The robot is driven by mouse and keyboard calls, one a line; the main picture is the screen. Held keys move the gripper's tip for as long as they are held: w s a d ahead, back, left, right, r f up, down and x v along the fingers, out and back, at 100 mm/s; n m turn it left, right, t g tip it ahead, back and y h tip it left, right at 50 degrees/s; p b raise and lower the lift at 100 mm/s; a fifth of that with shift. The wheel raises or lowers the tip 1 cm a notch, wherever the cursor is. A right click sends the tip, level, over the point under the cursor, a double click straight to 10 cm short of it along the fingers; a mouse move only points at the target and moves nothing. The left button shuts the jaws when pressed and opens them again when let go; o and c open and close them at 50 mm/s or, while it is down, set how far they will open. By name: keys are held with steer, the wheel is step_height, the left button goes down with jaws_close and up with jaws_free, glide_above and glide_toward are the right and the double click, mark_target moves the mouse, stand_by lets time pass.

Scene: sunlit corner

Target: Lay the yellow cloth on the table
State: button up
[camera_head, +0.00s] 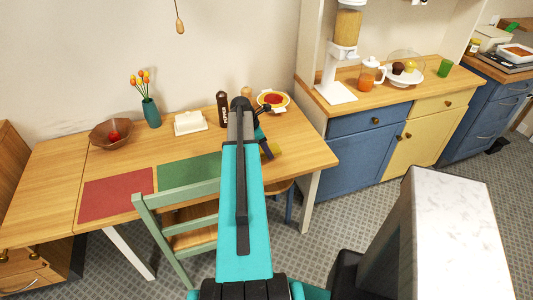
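The wooden table (315,152) stands along the wall, with a red mat (118,193) and a green mat (188,171) lying flat near its front edge. A small dark-yellow patch (272,151), which may be part of the yellow cloth, shows just right of my teal arm. The arm hides the rest, and I cannot tell whether it is held or lies on the table. My gripper (262,137) is over the right part of the table, mostly hidden behind my arm; its fingers cannot be made out.
A bowl (110,134), vase of tulips (151,110), white butter dish (189,122), dark grinder (223,109) and yellow-rimmed plate (283,104) stand along the table's back. A green chair (178,208) is at the front. A blue-and-yellow counter (365,150) stands right. The table's right front corner is bare.

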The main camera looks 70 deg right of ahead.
steer(key=shift+f+p, duration=0.5)
steer(key=shift+f, duration=1.35)
steer(key=shift+f, duration=0.15)
steer(key=o, duration=1)
steer(key=shift+c, duration=0.2)
steer(key=shift+r, duration=0.25)
steer(key=shift+b+v, duration=1.55)
steer(key=shift+v, duration=4.4)
